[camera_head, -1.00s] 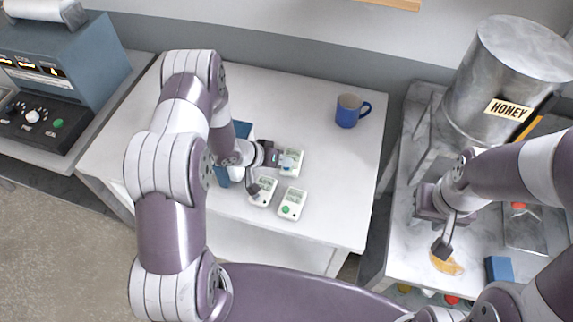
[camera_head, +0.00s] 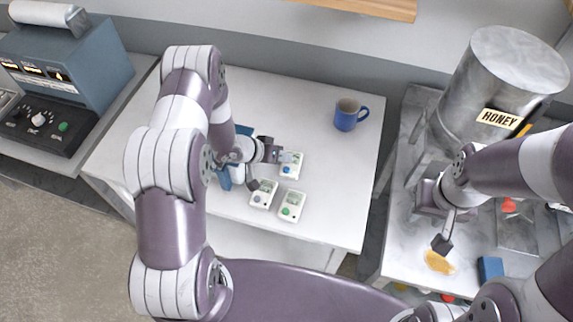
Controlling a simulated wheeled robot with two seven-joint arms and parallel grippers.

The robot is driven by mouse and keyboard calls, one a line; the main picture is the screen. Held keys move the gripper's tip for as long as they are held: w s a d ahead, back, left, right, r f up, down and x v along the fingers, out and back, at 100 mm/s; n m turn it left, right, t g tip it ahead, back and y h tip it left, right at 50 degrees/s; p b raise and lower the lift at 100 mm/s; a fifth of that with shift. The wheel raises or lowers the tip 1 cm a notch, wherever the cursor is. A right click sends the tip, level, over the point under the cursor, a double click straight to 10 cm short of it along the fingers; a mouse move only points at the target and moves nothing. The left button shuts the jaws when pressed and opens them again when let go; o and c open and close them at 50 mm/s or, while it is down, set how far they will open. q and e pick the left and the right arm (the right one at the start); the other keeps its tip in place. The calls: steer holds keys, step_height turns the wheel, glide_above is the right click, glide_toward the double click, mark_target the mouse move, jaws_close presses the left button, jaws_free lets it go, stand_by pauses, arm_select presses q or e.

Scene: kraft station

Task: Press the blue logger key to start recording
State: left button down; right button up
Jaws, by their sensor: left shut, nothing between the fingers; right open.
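Three small white loggers lie on the white table. The upper logger (camera_head: 292,166) has a blue key (camera_head: 287,170) on its face. The lower right logger (camera_head: 292,205) has a green key (camera_head: 286,211). The lower left logger (camera_head: 263,193) is partly behind parts of my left arm, and its key colour is hard to tell. My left gripper (camera_head: 288,157) is shut and empty at the upper part of the blue-key logger; I cannot tell whether it touches. My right gripper (camera_head: 424,211) is open over the right-hand counter, away from the loggers.
A blue mug (camera_head: 346,116) stands at the table's back right. A blue item (camera_head: 224,178) is partly hidden by my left arm. A honey drum (camera_head: 503,85) stands on the right counter, with an orange patch (camera_head: 439,262) and a blue block (camera_head: 490,269). A console (camera_head: 62,85) stands left.

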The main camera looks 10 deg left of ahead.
step_height(320, 180, up, 3)
steer(key=shift+f+p, duration=0.1)
steer(key=shift+p, duration=0.95)
